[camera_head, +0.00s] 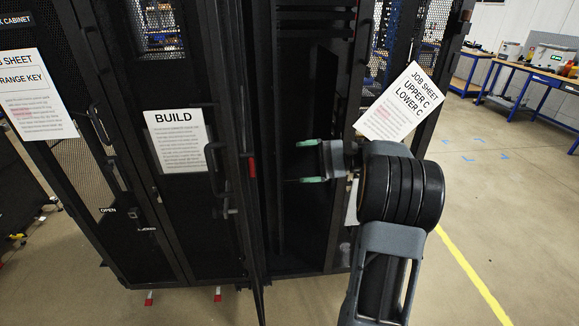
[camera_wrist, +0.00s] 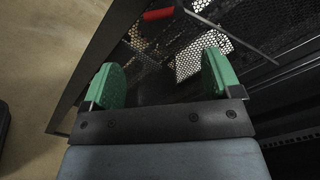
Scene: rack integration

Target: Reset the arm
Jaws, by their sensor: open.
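My gripper (camera_head: 305,161) is stretched out to the left in the head view, in front of the dark opening of a black rack cabinet (camera_head: 305,215). Its two green fingertips are spread apart with nothing between them. In the wrist view my gripper (camera_wrist: 161,80) shows both green pads wide apart, with a perforated black door panel (camera_wrist: 185,62) beyond them. A red part (camera_wrist: 158,14) is at the top of that view; a red piece (camera_head: 251,167) on the door edge also shows in the head view, left of the fingers. I cannot tell whether anything touches the gripper.
A door with a BUILD sheet (camera_head: 179,140) stands to the left, with black handles. A tilted job sheet (camera_head: 398,103) hangs on the right door, close behind my arm. Workbenches (camera_head: 533,78) stand at the far right. Open floor (camera_head: 500,215) with a yellow line lies right of the rack.

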